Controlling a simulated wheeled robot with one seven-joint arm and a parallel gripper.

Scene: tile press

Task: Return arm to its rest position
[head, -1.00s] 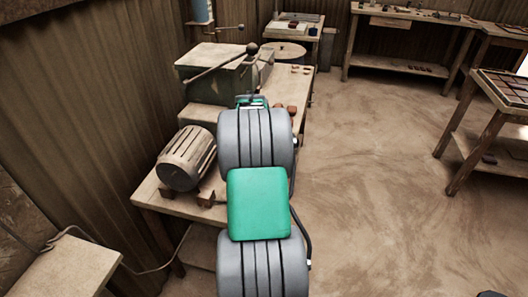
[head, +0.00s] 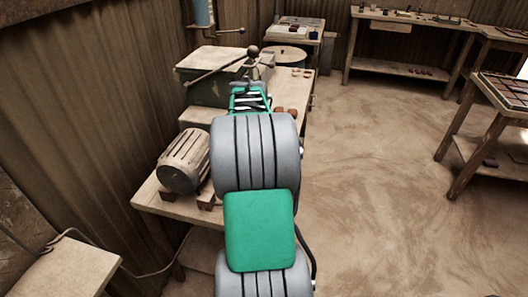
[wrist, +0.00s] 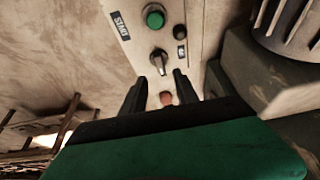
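My gripper (wrist: 161,76) shows in the wrist view as two dark fingers standing apart, with nothing clasped between them. Beyond the fingertips is a pale control panel (wrist: 138,38). It has a green START button (wrist: 154,18), a grey selector knob (wrist: 159,61) and a dark round button (wrist: 180,32). A small reddish round part (wrist: 166,97) shows between the fingers, apart from both. In the head view my grey and green arm reaches forward over the bench, and its links hide the fingertips and the panel.
A green-sided press (head: 208,85) with a lever stands on the workbench (head: 172,205). A ribbed motor (head: 183,162) is on the bench to the left of my arm. Tile racks (head: 505,95) stand on a table at right. The floor (head: 385,170) between is clear.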

